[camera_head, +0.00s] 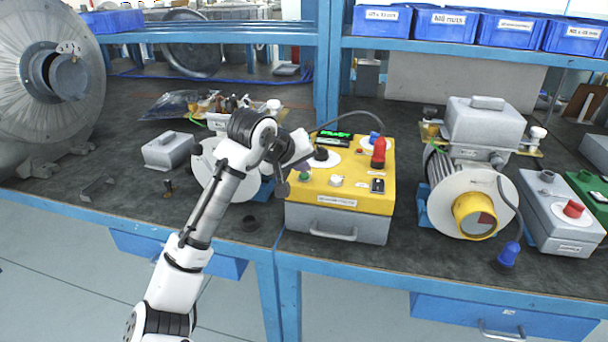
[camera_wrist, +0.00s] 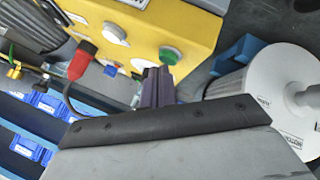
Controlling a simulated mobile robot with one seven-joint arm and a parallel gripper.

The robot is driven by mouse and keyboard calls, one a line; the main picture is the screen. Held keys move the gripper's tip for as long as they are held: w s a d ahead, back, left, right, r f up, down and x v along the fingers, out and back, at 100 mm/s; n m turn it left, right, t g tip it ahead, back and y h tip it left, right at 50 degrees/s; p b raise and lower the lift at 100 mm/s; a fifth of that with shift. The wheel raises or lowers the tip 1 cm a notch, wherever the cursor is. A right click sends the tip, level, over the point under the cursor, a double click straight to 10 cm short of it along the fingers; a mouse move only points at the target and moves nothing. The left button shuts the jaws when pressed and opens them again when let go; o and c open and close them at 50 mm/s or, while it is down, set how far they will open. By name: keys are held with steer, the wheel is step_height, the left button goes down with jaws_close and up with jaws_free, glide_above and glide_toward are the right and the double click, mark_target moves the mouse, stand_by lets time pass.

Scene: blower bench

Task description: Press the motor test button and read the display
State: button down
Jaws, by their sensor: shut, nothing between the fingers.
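The yellow-topped test box (camera_head: 350,195) stands on the bench in the middle of the head view. A green button (camera_head: 304,176) is at its front left corner; it also shows in the wrist view (camera_wrist: 170,55). The display (camera_head: 335,135) at the back of the box has lit green characters, too small to read surely. My gripper (camera_head: 306,163) is shut and empty over the left side of the box. In the wrist view its purple fingertips (camera_wrist: 157,80) are close beside the green button; I cannot tell whether they touch it.
A red plug (camera_head: 379,152) stands on the box, near white knobs. Motors flank it: one on the right (camera_head: 440,190), one behind my arm (camera_head: 230,187). Blue bins (camera_head: 445,25) line the shelf above.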

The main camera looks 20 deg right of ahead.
mark_target(302, 177)
steer(key=shift+f, duration=0.3)
stand_by(0.4)
steer(key=shift+r, duration=0.1)
steer(key=shift+r+p, duration=0.75)
steer(key=shift+p, duration=0.2)
step_height(302, 177, up, 5)
steer(key=p, duration=0.4)
steer(key=shift+p, duration=0.4)
steer(key=shift+f, duration=0.1)
